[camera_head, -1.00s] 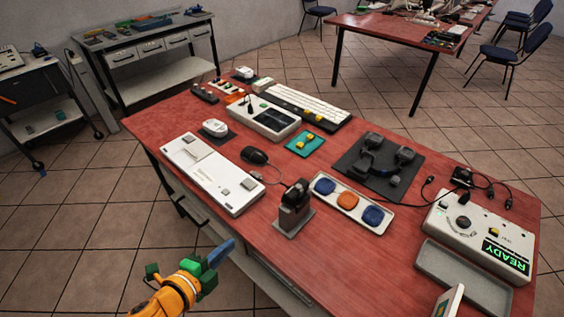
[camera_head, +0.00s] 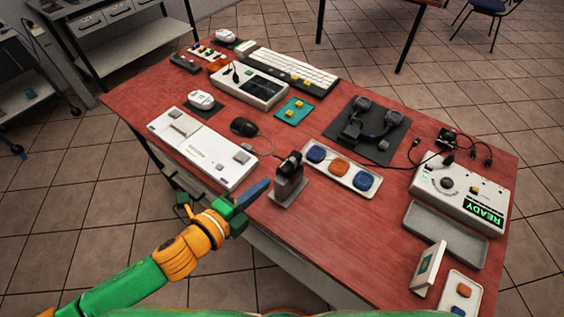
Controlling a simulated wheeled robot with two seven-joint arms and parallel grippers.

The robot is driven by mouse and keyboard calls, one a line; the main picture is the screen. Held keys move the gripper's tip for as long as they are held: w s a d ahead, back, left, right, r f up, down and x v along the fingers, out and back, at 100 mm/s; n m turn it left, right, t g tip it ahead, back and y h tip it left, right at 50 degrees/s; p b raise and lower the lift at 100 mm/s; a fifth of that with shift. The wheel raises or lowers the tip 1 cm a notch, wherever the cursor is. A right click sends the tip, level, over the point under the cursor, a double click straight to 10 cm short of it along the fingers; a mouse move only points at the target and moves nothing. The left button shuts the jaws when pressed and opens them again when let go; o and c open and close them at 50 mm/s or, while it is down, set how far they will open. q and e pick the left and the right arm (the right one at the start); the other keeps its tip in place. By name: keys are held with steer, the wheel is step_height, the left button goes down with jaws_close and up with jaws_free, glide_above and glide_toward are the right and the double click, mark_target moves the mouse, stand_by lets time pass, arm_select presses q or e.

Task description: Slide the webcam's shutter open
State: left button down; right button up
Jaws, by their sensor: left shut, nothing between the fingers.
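The dark webcam (camera_head: 290,164) stands upright on a grey block (camera_head: 286,193) at the near edge of the red table. Its shutter is too small to make out. My left gripper (camera_head: 264,186), with green parts and blue fingers, is just left of the block, at the table's near edge. Its fingers are shut and empty, pointing toward the webcam's stand. I cannot tell whether the fingertips touch it. My right gripper is not in view.
A white tray with blue and orange pads (camera_head: 341,169) lies right of the webcam. A black mouse (camera_head: 244,127) and a long white device (camera_head: 203,149) lie to the left. A grey tray (camera_head: 446,231) and a READY box (camera_head: 461,190) are at right. The table's front middle is clear.

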mark_target(292, 160)
arm_select(q)
steer(key=x, duration=0.5)
steer(key=r+p+x, duration=0.1)
steer(key=x, duration=0.2)
steer(key=shift+w+d, duration=0.1)
steer(key=shift+d, duration=0.05)
